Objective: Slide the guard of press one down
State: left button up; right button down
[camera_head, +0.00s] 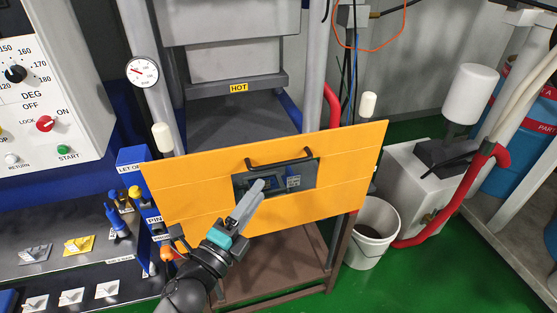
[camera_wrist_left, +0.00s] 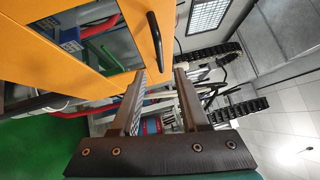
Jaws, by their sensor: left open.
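The guard (camera_head: 200,200) is a wide orange panel with a dark-framed window, in front of the press marked HOT (camera_head: 237,66). A black bar handle (camera_head: 280,161) runs across it just above the window. The guard (camera_wrist_left: 40,50) and the handle (camera_wrist_left: 154,42) also show in the left wrist view. My left gripper (camera_head: 260,184) is in front of the window, just below the handle in the picture. In the left wrist view its open fingers (camera_wrist_left: 163,73) point toward the handle, with nothing clearly between them. I cannot tell whether they touch it. My right gripper is out of view.
A control box (camera_head: 55,80) with a dial and buttons and a shelf (camera_head: 85,255) with small parts stand at left. A white bucket (camera_head: 372,232), a red hose (camera_head: 450,205) and blue drums (camera_head: 520,125) are at right. Green floor is free at lower right.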

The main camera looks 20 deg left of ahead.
aim_at(278, 163)
pick_arm(q)
jog(key=shift+p+x, duration=0.8)
jog(key=shift+x, duration=4.1)
jog(key=shift+c, duration=0.2)
grip_shut()
jog(key=shift+f, duration=0.1)
